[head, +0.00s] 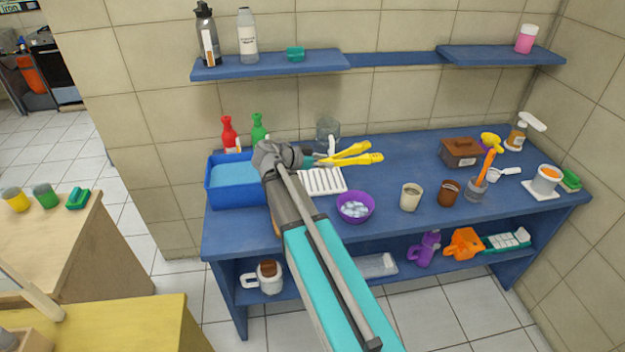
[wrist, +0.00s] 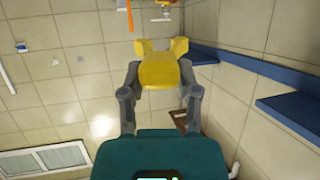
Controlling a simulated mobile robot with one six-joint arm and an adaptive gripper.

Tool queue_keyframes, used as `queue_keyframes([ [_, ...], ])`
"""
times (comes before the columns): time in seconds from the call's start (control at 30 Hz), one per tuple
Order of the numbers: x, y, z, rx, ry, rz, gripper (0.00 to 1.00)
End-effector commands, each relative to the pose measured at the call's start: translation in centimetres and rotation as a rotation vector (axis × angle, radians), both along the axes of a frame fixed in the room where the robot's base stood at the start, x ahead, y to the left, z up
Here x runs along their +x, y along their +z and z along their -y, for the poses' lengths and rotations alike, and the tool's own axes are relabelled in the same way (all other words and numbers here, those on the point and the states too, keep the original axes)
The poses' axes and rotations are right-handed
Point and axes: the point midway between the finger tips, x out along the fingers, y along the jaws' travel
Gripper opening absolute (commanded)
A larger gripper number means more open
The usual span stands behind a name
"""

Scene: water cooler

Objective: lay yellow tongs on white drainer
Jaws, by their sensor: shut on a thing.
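The yellow tongs (head: 352,156) are in my gripper (head: 322,157), over the back part of the white drainer in the head view. Their two arms spread to the right. In the wrist view a yellow part of the tongs (wrist: 165,72) sits between the two grey fingers of my gripper (wrist: 160,80). The white slatted drainer (head: 322,182) lies on the blue counter, its back edge partly hidden by the tongs and my gripper. I cannot tell how high the tongs are above it.
A blue basin (head: 232,195) stands left of the drainer, and a purple bowl of whitish pieces (head: 355,207) is at its front right. A clear jar (head: 328,130) is behind. A cream cup (head: 411,197) stands farther right. A blue wall shelf (head: 270,65) hangs above.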

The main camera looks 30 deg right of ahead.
Motion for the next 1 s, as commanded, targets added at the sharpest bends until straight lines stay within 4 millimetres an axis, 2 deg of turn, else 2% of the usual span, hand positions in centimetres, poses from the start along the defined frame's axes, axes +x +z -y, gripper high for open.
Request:
queue_keyframes([
  [0.33, 0.2, 0.1, -0.7, 0.000, 0.014, 0.000, 0.00],
  [0.47, 0.4, 0.3, -1.6, 0.001, 0.046, 0.001, 0.00],
  [0.67, 1.2, 1.4, -4.8, 0.003, 0.170, -0.001, 0.00],
  [1.0, 2.5, 3.4, -12.6, 0.002, 0.462, 0.000, 0.00],
])
